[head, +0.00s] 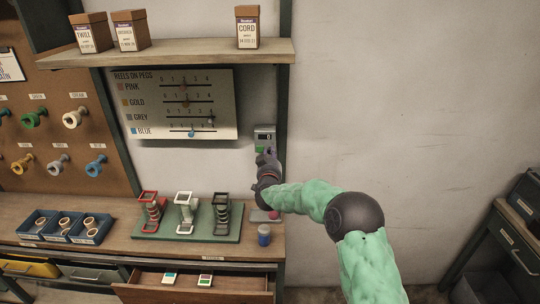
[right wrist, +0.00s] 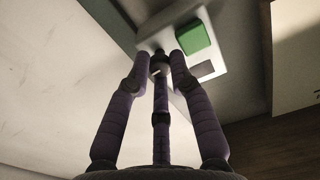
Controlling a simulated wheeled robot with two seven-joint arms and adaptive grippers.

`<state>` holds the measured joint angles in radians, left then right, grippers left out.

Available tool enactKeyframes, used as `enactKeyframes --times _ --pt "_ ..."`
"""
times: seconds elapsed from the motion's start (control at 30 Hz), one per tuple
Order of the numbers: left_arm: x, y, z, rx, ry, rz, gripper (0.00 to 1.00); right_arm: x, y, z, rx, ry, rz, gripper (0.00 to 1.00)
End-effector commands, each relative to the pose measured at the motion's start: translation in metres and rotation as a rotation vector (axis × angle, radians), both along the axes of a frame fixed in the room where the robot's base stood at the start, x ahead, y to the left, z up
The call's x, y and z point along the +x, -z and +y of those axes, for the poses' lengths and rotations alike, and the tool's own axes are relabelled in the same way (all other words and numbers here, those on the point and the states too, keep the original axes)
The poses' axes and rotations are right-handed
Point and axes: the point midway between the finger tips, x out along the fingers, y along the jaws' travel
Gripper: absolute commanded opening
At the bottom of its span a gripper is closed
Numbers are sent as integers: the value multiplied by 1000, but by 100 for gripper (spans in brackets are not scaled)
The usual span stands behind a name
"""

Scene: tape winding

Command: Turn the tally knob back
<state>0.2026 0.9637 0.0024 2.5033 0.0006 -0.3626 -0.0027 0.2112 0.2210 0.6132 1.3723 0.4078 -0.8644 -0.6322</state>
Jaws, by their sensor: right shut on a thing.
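The tally box (head: 264,133) is a small grey unit with a dark display, mounted on the dark post right of the reel board. In the right wrist view, the tally box (right wrist: 220,50) shows a green patch (right wrist: 195,38) and a small dark panel (right wrist: 202,69). The dark tally knob (right wrist: 156,71) sits low on it, with a light mark. My right gripper (head: 267,154) reaches up to the box and hides the knob in the head view. In the wrist view, the right gripper's fingers (right wrist: 159,62) close around the knob. My left gripper is out of view.
The reel board (head: 185,140) hangs left of the post, under a shelf (head: 180,53) with boxes. Below, a bench (head: 120,248) holds a green mat with three stands, blue trays and a small jar (head: 264,235). A drawer (head: 190,292) stands open. The wall to the right is clear.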

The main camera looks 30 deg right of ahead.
Motion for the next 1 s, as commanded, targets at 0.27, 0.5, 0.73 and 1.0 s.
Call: enactKeyframes --times 0.27,0.5,0.73,1.0 --pt "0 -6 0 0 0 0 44 0 -4 0 -38 1 18 0" --pt "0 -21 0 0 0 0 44 1 -7 -1 -159 1 90 0" --pt "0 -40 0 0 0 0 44 1 -8 0 -339 2 198 0" --pt "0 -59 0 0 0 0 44 2 -9 1 -560 2 331 0"
